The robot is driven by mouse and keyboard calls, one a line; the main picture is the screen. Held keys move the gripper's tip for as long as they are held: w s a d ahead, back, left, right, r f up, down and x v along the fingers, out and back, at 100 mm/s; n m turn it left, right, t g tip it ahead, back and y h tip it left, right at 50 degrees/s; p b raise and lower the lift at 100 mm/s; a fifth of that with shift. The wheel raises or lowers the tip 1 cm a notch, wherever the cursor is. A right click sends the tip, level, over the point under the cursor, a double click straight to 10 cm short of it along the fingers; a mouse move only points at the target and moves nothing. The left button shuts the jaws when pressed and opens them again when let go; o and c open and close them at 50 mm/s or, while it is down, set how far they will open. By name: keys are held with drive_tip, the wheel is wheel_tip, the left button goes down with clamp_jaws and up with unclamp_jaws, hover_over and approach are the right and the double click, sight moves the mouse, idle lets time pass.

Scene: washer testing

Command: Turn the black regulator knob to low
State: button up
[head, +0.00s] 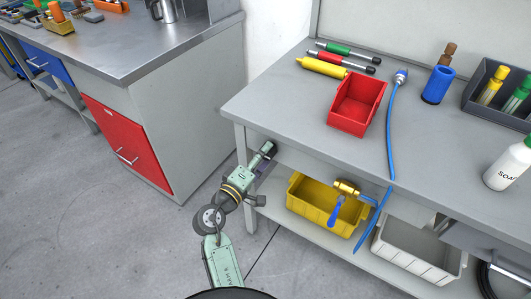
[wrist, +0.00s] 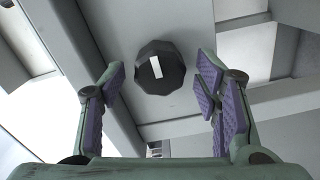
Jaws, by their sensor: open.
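The black regulator knob (wrist: 160,67) shows in the wrist view, a faceted dark knob with a white mark on its face. The white mark runs nearly straight up and down, slightly tilted. The knob lies ahead of or between the fingertips; I cannot tell the exact depth. In the head view my gripper (head: 265,155) is by the left end of the grey bench, below its top. The knob is not visible in the head view.
The grey workbench (head: 300,135) overhangs my gripper's area. A yellow bin (head: 305,208) and a brass valve with a blue handle (head: 338,207) are on the lower shelf to the right. A cabinet with a red door (head: 125,150) stands left. Open floor lies between.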

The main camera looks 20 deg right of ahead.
drive_tip(key=v, duration=0.6)
idle(0.3)
